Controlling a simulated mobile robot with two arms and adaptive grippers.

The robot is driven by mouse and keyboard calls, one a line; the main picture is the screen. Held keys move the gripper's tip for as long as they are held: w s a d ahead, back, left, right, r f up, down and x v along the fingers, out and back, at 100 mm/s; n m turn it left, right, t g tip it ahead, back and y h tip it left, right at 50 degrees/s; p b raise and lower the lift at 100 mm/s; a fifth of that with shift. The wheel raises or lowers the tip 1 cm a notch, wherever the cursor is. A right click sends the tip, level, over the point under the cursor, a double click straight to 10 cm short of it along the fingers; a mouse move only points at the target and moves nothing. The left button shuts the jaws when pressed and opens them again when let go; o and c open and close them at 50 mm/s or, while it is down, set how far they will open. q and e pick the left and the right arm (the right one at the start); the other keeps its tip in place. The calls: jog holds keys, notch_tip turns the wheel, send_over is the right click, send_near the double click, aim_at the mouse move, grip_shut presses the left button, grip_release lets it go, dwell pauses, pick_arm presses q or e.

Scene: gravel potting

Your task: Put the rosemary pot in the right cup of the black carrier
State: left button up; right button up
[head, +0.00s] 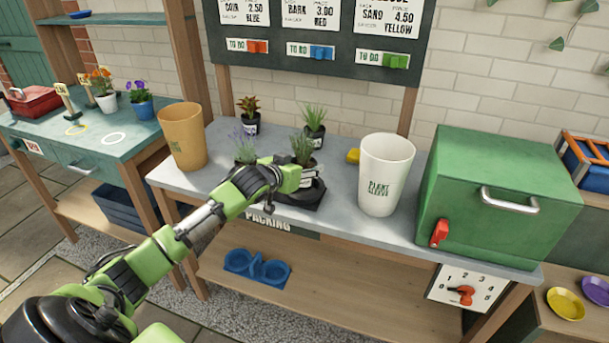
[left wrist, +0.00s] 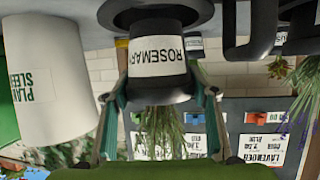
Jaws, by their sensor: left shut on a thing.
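My left gripper (head: 297,177) is shut on the rosemary pot over the grey packing bench. The rosemary's green needles (head: 302,148) rise above the fingers in the head view. The left wrist view, upside down, shows the black rosemary pot (left wrist: 158,55) with its white label, upright between the fingers. The black carrier (head: 296,198) sits on the bench below and beside the gripper, partly hidden by it. The pot's base is at a cup ring of the carrier (left wrist: 150,10); how deep it sits, I cannot tell. My right gripper is not in view.
A lavender plant (head: 244,147) stands left of the gripper, partly hidden by my arm. A succulent (head: 249,115) and a spiky plant (head: 314,121) stand behind. A white plant sleeve (head: 386,175), yellow block (head: 353,155) and green box (head: 500,195) are right; a tan pot (head: 183,137) is left.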

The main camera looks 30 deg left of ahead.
pick_arm(q)
jog(key=shift+w+f, duration=0.15)
jog(key=shift+w, duration=0.05)
jog(key=shift+w+f, duration=0.1)
jog(key=shift+f, duration=1.55)
jog(key=o, duration=1.4)
jog(key=shift+f, duration=0.2)
jog(key=shift+c, duration=0.2)
jog(key=shift+r, duration=0.2)
jog(key=a+v, duration=0.1)
jog(key=v, duration=1.1)
jog(key=shift+d, duration=0.4)
